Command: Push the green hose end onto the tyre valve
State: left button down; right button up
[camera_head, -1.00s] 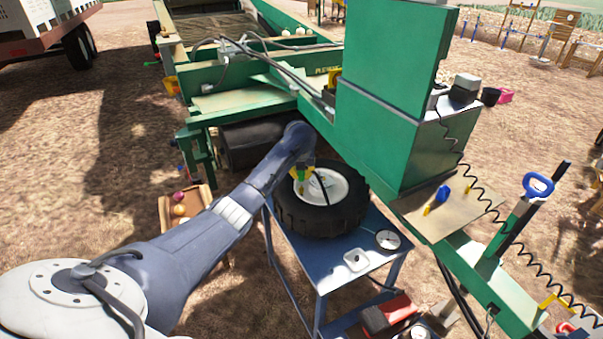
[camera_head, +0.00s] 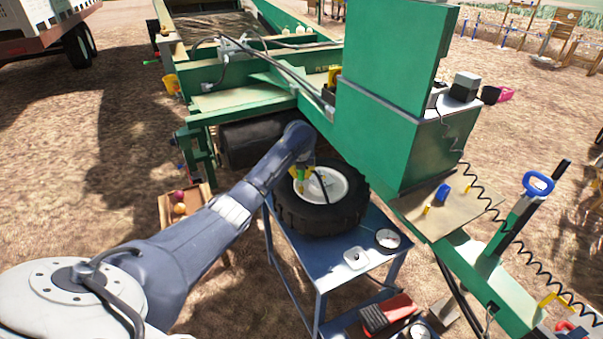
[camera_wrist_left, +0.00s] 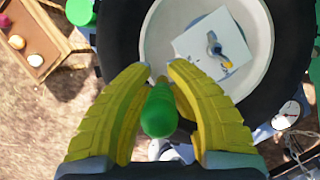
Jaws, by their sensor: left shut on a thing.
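The dark tyre (camera_head: 320,219) lies flat on the blue table, with a white rim (camera_head: 345,184); both also show in the wrist view, the tyre (camera_wrist_left: 115,45) and rim (camera_wrist_left: 160,35). My left gripper (camera_head: 302,178) is over the left part of the rim. In the wrist view its yellow fingers (camera_wrist_left: 160,80) are shut on the green hose end (camera_wrist_left: 159,112), which sits between them. A white square plate with a small grey, yellow-tipped piece (camera_wrist_left: 214,46) is on the rim, apart from the hose end; I cannot tell whether it is the valve. My right gripper is out of view.
The blue table (camera_head: 315,268) carries a white square piece (camera_head: 356,258) and a round gauge (camera_head: 388,239). Green machinery (camera_head: 385,130) stands close behind and right. A wooden crate (camera_head: 165,215) with onions is at the left. A red toolbox (camera_head: 388,312) is below.

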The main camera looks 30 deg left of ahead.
pick_arm(q)
jog(key=shift+f, duration=2)
dwell(1.2)
jog(key=c, duration=0.8)
grip_release()
jog(key=shift+r, duration=0.1)
notch_tip(320, 180, up, 7)
dwell(0.7)
dwell(0.4)
